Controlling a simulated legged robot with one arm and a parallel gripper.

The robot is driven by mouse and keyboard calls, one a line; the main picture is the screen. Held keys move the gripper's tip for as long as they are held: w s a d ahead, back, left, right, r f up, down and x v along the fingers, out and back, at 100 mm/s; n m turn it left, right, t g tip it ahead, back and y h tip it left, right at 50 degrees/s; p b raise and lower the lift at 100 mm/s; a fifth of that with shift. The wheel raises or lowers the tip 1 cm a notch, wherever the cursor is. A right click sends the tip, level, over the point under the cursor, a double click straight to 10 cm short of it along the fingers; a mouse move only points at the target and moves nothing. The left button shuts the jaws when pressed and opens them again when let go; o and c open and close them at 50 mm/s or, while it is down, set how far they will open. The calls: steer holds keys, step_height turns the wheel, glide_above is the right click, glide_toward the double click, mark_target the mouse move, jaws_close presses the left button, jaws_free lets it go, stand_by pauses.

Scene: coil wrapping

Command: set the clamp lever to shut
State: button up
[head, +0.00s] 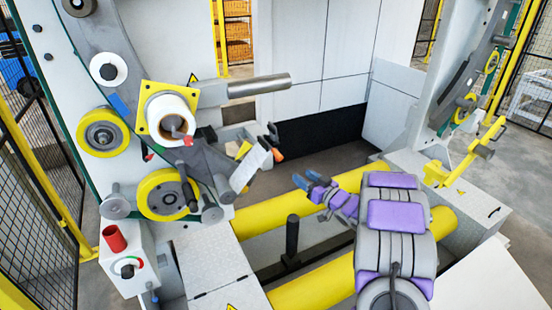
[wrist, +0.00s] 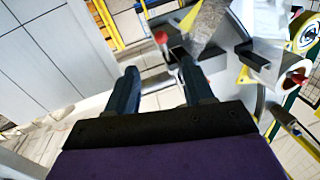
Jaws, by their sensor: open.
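My gripper (head: 306,179) reaches left from my arm over the yellow rollers, its blue fingers apart and empty. In the wrist view my gripper (wrist: 156,65) has its two dark fingers spread. An orange-red tip (head: 278,155) shows on the wrapping head's end, a short gap from my fingers. A red ball (wrist: 160,37) shows just beyond the fingertips in the wrist view. A second small lever with a red tip (head: 187,141) sits at the white roll's core (head: 165,118). I cannot tell for certain which is the clamp lever, or its setting.
Yellow rollers (head: 310,292) run below my arm, with a dark upright post (head: 292,238) between them. A grey metal cylinder (head: 258,86) sticks out above the head's end.

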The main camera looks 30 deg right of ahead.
steer(key=w+a, duration=0.1)
steer(key=w, duration=0.4)
steer(key=w+a+b, duration=0.1)
steer(key=w, duration=0.4)
steer(key=w+a+b, duration=0.1)
steer(key=w, duration=0.4)
steer(key=shift+w+f, duration=0.1)
steer(key=shift+w+a, duration=0.1)
steer(key=shift+w, duration=0.45)
jaws_close()
